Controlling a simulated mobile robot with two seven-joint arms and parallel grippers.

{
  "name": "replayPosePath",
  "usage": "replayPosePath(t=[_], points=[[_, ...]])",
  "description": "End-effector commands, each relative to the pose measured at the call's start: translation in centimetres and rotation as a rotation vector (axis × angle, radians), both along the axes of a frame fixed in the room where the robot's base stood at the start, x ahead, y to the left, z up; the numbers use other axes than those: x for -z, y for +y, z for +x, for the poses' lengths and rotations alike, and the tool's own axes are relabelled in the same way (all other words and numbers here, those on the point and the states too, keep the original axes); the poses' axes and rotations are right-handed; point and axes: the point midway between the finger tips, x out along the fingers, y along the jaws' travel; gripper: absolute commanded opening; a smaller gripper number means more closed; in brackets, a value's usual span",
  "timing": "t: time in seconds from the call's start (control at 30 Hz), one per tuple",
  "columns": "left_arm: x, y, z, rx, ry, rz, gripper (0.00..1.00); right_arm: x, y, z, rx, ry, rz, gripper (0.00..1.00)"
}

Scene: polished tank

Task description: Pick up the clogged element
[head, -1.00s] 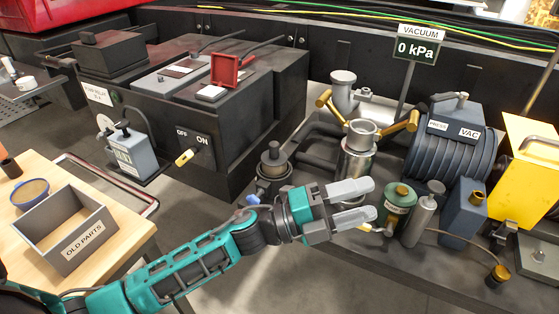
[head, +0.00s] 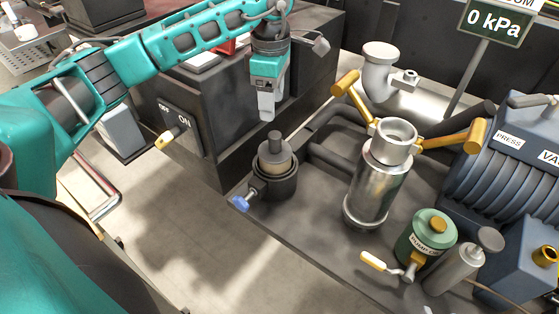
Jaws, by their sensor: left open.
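A tan, ring-like element (head: 274,163) with a dark knob (head: 275,141) on top sits upright in a round dark housing (head: 275,185). It looks like the clogged element. My left gripper (head: 267,114) points down just above and slightly left of the knob in the picture. Its pale fingers overlap in this view, so the gap between them hardly shows. The gripper is open, with nothing seen between its fingers. Any contact with the knob cannot be told. My right gripper is not in view.
A blue-handled valve (head: 241,203) juts from the housing's front left. A shiny metal cylinder (head: 377,190) with yellow-handled clamps (head: 465,138) stands to the right. A green canister (head: 427,238) stands at front right. The black ON/OFF box (head: 200,130) stands to the left.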

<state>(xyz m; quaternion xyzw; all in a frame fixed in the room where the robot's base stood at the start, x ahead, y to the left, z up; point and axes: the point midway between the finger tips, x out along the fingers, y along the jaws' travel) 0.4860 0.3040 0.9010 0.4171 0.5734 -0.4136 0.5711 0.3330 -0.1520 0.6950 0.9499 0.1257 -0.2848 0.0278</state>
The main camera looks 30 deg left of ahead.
Motion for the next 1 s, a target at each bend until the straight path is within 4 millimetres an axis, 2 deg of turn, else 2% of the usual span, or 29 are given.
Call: replayPosePath(t=[0.1, 0.3, 0.57, 0.87, 1.0], points=[[2.6, -0.1, -0.1, 0.0, 0.006, -0.001, 0.61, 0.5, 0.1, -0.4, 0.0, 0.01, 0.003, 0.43], [5.9, -0.1, -0.1, 0.0, 0.004, -0.004, 0.61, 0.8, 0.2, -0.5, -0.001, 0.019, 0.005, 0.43], [7.4, -0.2, 0.0, 0.001, 0.003, -0.005, 0.61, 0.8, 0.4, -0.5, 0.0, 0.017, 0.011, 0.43], [11.6, -0.2, 0.3, 0.0, 0.003, -0.006, 0.61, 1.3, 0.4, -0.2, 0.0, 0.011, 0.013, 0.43], [11.9, -0.2, 0.3, 0.001, 0.0, -0.005, 0.61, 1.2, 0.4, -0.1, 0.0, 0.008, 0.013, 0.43]])
